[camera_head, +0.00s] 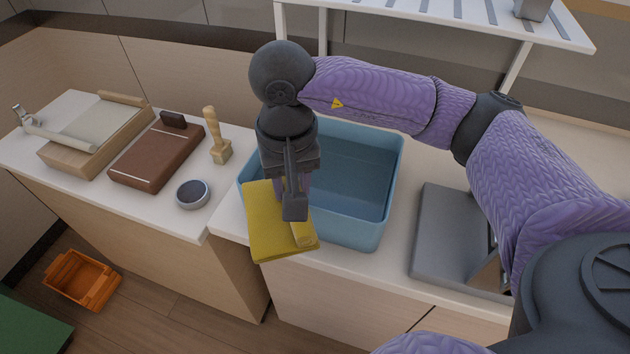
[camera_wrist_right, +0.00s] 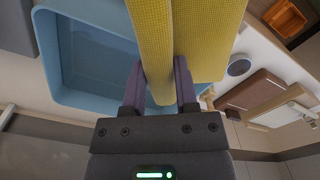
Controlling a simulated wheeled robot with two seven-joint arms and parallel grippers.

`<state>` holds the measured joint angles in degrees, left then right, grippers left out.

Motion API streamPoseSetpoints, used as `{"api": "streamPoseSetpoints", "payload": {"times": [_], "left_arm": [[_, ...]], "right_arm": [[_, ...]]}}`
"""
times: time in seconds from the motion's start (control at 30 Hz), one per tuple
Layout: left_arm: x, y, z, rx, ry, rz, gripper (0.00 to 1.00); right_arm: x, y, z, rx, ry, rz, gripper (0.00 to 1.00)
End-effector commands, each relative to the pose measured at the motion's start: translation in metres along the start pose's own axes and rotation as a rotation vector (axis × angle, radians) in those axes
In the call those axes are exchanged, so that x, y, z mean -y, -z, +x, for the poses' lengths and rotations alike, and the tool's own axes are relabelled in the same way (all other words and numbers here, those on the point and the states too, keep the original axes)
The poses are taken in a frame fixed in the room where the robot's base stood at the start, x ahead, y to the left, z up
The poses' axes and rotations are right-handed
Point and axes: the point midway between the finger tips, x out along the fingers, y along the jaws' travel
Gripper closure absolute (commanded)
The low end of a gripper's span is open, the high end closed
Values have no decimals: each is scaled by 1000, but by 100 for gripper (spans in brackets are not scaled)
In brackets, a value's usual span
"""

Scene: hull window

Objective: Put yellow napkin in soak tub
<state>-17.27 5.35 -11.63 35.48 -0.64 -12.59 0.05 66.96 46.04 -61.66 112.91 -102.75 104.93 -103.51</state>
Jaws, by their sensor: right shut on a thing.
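The yellow napkin (camera_head: 273,228) hangs from my right gripper (camera_head: 295,208) at the front left edge of the soak tub, in the head view. In the right wrist view the napkin (camera_wrist_right: 190,45) is pinched between the two fingers of my right gripper (camera_wrist_right: 160,85). The soak tub (camera_head: 372,228) is a blue open box on the counter; its visible inside looks empty. The napkin overlaps the tub's left front rim in the picture; I cannot tell whether it touches it. In the wrist view the tub (camera_wrist_right: 90,100) lies left of the napkin. My left gripper is out of view.
A grey tray (camera_head: 445,235) stands right of the tub. On the left counter are a brown case (camera_head: 158,155), a wooden-handled brush (camera_head: 218,150), a round grey device (camera_head: 192,194) and a wooden box (camera_head: 90,135). An orange crate (camera_head: 82,279) is on the floor. A rack (camera_head: 450,12) stands behind.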

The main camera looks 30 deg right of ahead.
Motion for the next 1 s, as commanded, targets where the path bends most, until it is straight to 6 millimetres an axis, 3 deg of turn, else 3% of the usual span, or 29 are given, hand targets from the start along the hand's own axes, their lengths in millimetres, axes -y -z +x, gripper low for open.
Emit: {"api": "streamPoseSetpoints", "payload": {"times": [0.27,0.7,0.87,1.0], "left_arm": [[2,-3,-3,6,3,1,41],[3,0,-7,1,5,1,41],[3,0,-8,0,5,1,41],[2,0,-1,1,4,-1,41]], "right_arm": [[-8,17,3,1,4,559,100],[-32,53,13,0,0,1841,100],[-39,59,16,-2,-3,2110,100],[-40,60,47,-3,-11,2168,100]]}}
